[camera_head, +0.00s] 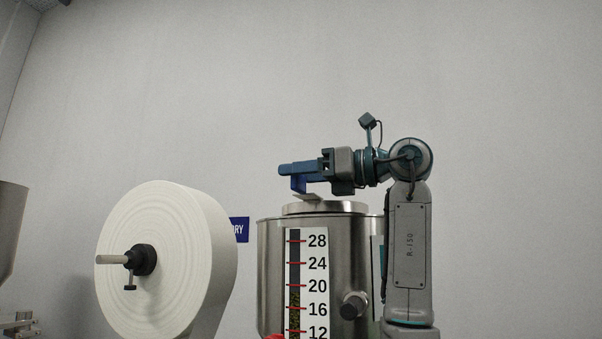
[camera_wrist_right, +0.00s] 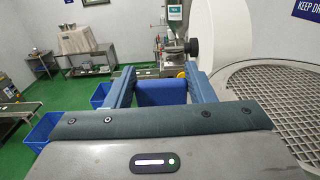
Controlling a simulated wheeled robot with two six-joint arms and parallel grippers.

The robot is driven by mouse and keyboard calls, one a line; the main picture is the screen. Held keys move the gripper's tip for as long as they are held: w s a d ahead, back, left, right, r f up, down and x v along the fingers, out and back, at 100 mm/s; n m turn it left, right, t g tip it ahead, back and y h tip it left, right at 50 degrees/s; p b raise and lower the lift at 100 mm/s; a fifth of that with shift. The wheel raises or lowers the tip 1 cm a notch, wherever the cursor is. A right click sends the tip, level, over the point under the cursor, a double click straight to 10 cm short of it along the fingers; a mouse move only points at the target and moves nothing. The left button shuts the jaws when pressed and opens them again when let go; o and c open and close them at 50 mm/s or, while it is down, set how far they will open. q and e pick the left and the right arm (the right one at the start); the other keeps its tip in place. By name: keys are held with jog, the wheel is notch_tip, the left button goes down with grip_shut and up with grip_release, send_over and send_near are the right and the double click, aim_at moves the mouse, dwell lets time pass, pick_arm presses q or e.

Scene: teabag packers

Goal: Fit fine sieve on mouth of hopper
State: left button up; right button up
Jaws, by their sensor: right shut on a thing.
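The steel hopper (camera_head: 340,265) stands upright in the head view, with a numbered level scale (camera_head: 307,285) on its front. The fine sieve shows as a round metal rim (camera_head: 325,208) at the hopper's top; its mesh (camera_wrist_right: 285,95) fills the right of the wrist view. I cannot tell whether the sieve rests in the mouth or hovers just above it. My right gripper (camera_head: 298,170) is above the hopper, shut on the sieve's blue handle (camera_wrist_right: 162,92), which sits between its fingers. My left gripper is out of view.
A large white paper roll (camera_head: 175,260) on a spindle stands left of the hopper. A metal vessel (camera_head: 10,225) is at the far left edge. The wrist view shows blue bins (camera_wrist_right: 42,130) and steel tables on a green floor.

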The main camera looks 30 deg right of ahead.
jog(key=shift+f+b, duration=0.8)
jog(key=shift+f, duration=0.8)
jog(key=o, duration=1.2)
jog(key=shift+s+d, duration=0.15)
jog(key=b, duration=0.5)
send_near(302, 190)
jog(key=shift+s+d, duration=0.15)
jog(key=shift+d, duration=0.1)
